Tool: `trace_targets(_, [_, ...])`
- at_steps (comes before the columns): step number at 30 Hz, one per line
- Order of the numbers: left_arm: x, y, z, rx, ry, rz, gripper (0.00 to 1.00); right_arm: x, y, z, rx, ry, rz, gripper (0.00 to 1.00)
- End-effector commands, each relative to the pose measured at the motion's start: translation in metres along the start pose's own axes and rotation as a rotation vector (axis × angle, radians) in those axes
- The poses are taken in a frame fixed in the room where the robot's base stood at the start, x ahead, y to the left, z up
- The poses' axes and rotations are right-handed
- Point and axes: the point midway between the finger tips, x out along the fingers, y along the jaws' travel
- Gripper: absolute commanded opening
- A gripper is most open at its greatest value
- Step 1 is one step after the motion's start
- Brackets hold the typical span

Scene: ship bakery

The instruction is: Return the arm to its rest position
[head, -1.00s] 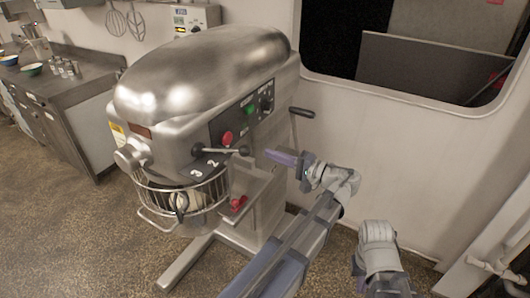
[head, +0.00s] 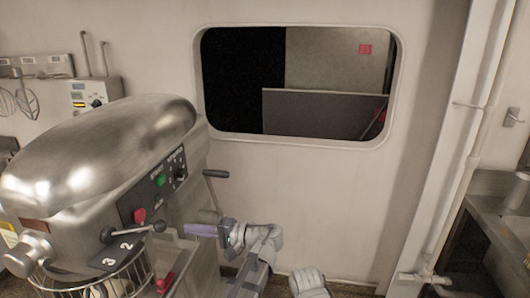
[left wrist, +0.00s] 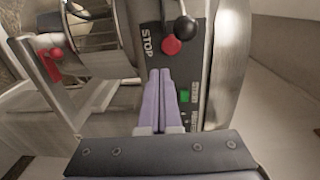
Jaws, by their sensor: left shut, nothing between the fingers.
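My left gripper (head: 203,230) is beside the right side of the big steel mixer (head: 95,160) in the head view. Its purple-grey fingers are together and hold nothing. In the left wrist view the shut fingers (left wrist: 166,100) point at the mixer's control panel, with the red stop button (left wrist: 172,45) and the green button (left wrist: 184,96) just beyond. I cannot tell whether the fingertips touch the panel. The right gripper does not show for certain; a grey arm part of mine is at the bottom of the head view.
The mixer's black-knobbed lever (head: 157,227) and side handle (head: 215,174) stick out near my left gripper. A wall with a wide window (head: 325,112) is behind. A steel counter (head: 500,205) stands at the right. A red lever (left wrist: 50,65) shows in the wrist view.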

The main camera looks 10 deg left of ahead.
Motion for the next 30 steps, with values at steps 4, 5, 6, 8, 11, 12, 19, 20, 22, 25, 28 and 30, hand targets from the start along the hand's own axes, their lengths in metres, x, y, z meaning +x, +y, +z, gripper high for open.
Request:
trace_targets(4, [-0.013,0.056,0.022,0.037,0.035,0.252,0.00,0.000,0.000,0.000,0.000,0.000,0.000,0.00])
trace_targets(5, [-0.019,0.070,0.028,0.047,0.044,0.319,0.00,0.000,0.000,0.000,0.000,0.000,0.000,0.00])
trace_targets(6, [-0.029,0.089,0.035,0.061,0.057,0.411,0.00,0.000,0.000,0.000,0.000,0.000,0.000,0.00])
trace_targets(8, [-0.046,0.116,0.046,0.082,0.075,0.548,0.00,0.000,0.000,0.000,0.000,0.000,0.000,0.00])
trace_targets(11, [-0.081,0.156,0.067,0.118,0.101,0.774,0.00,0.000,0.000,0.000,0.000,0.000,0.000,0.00])
trace_targets(12, [-0.097,0.169,0.075,0.132,0.111,0.860,0.00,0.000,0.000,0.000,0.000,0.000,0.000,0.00])
trace_targets(19, [-0.176,0.211,0.116,0.196,0.145,1.249,0.00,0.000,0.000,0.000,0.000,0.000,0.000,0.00])
trace_targets(20, [-0.184,0.214,0.120,0.201,0.147,1.282,0.00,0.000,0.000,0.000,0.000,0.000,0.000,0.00])
trace_targets(22, [-0.197,0.217,0.127,0.211,0.150,1.344,0.00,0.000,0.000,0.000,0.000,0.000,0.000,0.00])
trace_targets(25, [-0.208,0.219,0.131,0.219,0.153,1.393,0.00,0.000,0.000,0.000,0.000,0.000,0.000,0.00])
trace_targets(28, [-0.212,0.220,0.133,0.221,0.154,1.410,0.00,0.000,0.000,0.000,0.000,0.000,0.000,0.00])
trace_targets(30, [-0.212,0.220,0.132,0.221,0.154,1.410,0.00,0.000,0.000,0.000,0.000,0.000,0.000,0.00])
